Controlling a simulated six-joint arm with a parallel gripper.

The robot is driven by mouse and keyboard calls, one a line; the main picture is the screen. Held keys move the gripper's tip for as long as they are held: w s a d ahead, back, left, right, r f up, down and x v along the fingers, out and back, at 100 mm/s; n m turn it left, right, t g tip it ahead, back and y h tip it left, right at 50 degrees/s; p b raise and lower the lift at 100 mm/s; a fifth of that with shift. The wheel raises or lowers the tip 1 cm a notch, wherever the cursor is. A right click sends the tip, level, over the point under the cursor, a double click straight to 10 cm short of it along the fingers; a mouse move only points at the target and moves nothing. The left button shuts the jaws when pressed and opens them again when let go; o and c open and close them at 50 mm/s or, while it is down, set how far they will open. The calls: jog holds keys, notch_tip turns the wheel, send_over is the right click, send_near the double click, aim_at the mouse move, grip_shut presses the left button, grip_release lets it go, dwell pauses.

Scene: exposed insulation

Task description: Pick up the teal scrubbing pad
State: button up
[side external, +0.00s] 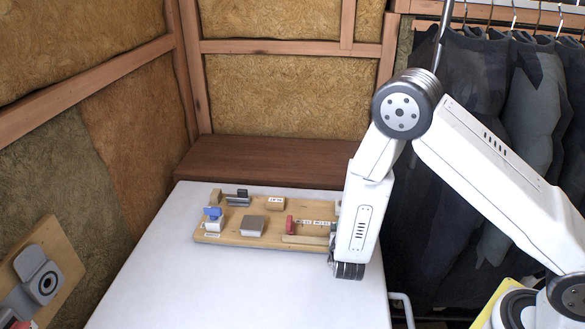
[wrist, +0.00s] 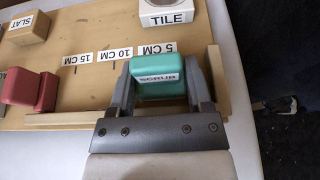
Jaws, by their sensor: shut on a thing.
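The teal scrubbing pad (wrist: 158,76), labelled SCRUB, sits between the two fingers of my gripper (wrist: 160,92) in the wrist view. The fingers are shut on its left and right sides. It is over the right end of the wooden board (wrist: 85,85), near the 5 CM mark; I cannot tell whether it touches the board. In the side view my gripper (side external: 348,270) points down at the board's right front corner, and the pad is hidden behind my arm there.
The board (side external: 225,237) lies on a white table (side external: 150,290). A red block (wrist: 35,90) stands left of the pad, a white TILE block (wrist: 170,12) beyond it and a wooden SLAT block (wrist: 27,27) at far left. A wooden rail (wrist: 65,118) runs along the near edge. The table's front left is clear.

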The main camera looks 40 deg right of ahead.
jog(key=shift+r, duration=0.1)
jog(key=shift+r, duration=4.85)
jog(key=shift+w+a+r+n+t+y, duration=0.35)
jog(key=shift+w+a+n+t+y, duration=0.05)
jog(key=shift+a, duration=0.2)
jog(key=a+r+n+t+y, duration=0.1)
jog(key=a+r+n+y, duration=0.1)
jog(key=a+n+y, duration=0.2)
jog(key=w+a+r+n+t+y, duration=0.1)
jog(key=a+r+n+t+y, duration=0.1)
jog(key=a, duration=0.6)
jog(key=r+n+y, duration=0.1)
jog(key=n+y, duration=0.1)
jog(key=shift+w+y, duration=0.25)
jog(key=shift+y, duration=0.15)
jog(key=shift+w+a, duration=0.1)
